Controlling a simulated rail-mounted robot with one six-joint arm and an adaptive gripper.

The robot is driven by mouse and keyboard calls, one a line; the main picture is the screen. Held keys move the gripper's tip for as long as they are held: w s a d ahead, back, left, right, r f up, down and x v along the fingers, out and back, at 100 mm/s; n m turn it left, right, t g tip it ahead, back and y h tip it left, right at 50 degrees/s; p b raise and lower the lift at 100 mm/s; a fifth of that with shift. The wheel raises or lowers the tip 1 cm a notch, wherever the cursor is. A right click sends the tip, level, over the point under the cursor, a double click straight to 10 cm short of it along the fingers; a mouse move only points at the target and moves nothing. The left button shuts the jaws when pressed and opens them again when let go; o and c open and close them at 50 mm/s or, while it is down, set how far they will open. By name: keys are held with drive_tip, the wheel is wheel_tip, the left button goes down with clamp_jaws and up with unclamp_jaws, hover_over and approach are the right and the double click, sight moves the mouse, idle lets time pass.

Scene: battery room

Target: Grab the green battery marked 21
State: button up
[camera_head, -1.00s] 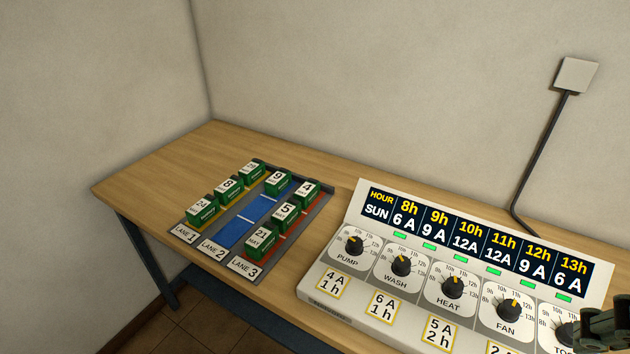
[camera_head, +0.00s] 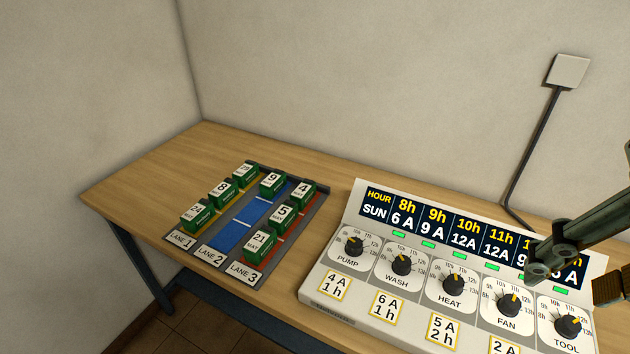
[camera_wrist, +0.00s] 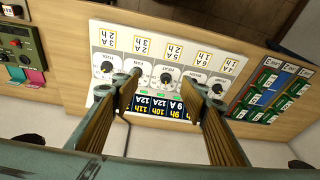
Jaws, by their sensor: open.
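The green battery marked 21 (camera_head: 260,246) sits at the front end of lane 3, by the lane 3 label, in the tray (camera_head: 208,250) on the left of the table. Behind it in that lane are the green batteries marked 5 (camera_head: 283,215) and 4 (camera_head: 303,194). In the wrist view the tray (camera_wrist: 289,68) is at the right edge, upside down, with its numbers too small to read. My gripper (camera_wrist: 165,88) is open and empty above the control panel, well to the right of the battery. In the head view it is partly cut off by the right edge.
The control panel (camera_head: 330,306) with knobs and a raised display stands right of the tray. Lanes 1 and 2 hold other green batteries, including 8 (camera_head: 221,192) and 9 (camera_head: 272,184). Bare table (camera_head: 150,170) lies left of the tray. Walls stand behind and at left.

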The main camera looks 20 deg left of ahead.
drive_tip(key=w+a+f+m+g+p, duration=0.1)
drive_tip(key=w+a+f, duration=0.2)
drive_tip(key=w+a, duration=0.35)
drive_tip(key=w+a+f+g+y+p, duration=0.1)
drive_tip(key=w+a+f, duration=0.3)
drive_tip(key=w+a, duration=0.3)
drive_tip(key=w+a+f+m+g+p, duration=0.1)
drive_tip(key=w+a+f+p, duration=0.15)
drive_tip(key=w+a, duration=0.5)
drive_tip(key=n+h+p, duration=0.1)
drive_tip(key=p, duration=0.4)
hover_over(260, 239)
wheel_tip(260, 239, down, 11)
drive_tip(key=shift+r, duration=0.25)
drive_tip(key=shift+f, duration=0.15)
drive_tip(key=shift+f, duration=4.2)
drive_tip(key=shift+a+f+b, duration=0.1)
drive_tip(key=shift+f+b, duration=0.25)
drive_tip(key=shift+f, duration=2.25)
